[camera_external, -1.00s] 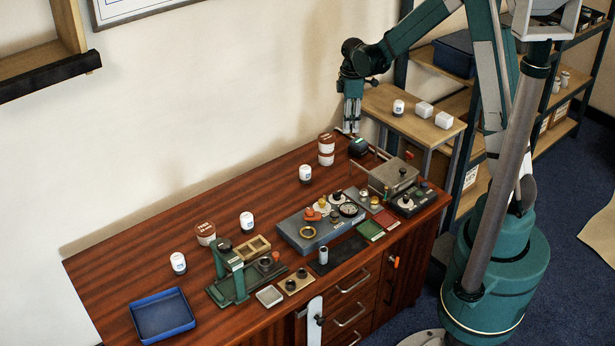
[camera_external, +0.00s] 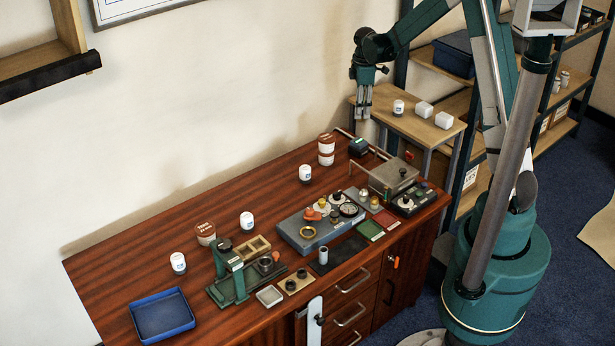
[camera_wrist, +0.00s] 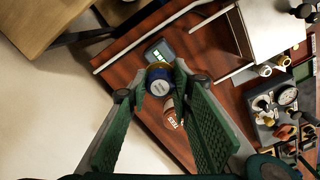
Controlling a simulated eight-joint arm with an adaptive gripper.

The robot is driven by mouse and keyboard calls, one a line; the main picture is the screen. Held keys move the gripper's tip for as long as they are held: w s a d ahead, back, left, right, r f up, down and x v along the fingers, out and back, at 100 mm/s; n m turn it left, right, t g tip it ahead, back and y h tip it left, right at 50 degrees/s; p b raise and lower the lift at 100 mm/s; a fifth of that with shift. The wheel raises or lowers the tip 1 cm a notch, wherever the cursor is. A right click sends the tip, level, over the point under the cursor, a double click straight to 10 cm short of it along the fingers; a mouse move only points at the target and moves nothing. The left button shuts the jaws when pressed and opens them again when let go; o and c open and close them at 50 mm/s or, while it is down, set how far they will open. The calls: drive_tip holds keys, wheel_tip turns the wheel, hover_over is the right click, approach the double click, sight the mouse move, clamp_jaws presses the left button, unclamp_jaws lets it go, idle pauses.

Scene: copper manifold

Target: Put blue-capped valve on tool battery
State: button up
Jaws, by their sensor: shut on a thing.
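My gripper (camera_external: 363,114) is above the far back end of the wooden bench, up and slightly right of the tool battery in the outside view. In the wrist view my gripper (camera_wrist: 158,80) is shut on the blue-capped valve (camera_wrist: 160,87), whose blue cap with a pale centre faces the camera and brassy body shows behind it. The dark tool battery (camera_external: 359,147) sits on the bench; in the wrist view the tool battery (camera_wrist: 157,50) shows just beyond the valve, partly hidden by it. The valve cannot be made out in the outside view.
Stacked brown-and-white tins (camera_external: 326,150) stand left of the battery. A grey metal box with rails (camera_external: 393,177) is to its right. A small wooden side table (camera_external: 415,125) with white items stands behind. Bare bench lies toward the left back.

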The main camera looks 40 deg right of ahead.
drive_tip(key=shift+f+b, duration=0.5)
drive_tip(key=shift+f, duration=2.55)
drive_tip(key=shift+f+b, duration=0.3)
drive_tip(key=shift+f, duration=1.6)
drive_tip(key=shift+f, duration=0.15)
drive_tip(key=o, duration=0.9)
drive_tip(key=shift+o, duration=0.2)
wheel_tip(320, 180, up, 12)
drive_tip(key=shift+r+p, duration=0.15)
drive_tip(key=shift+p, duration=0.85)
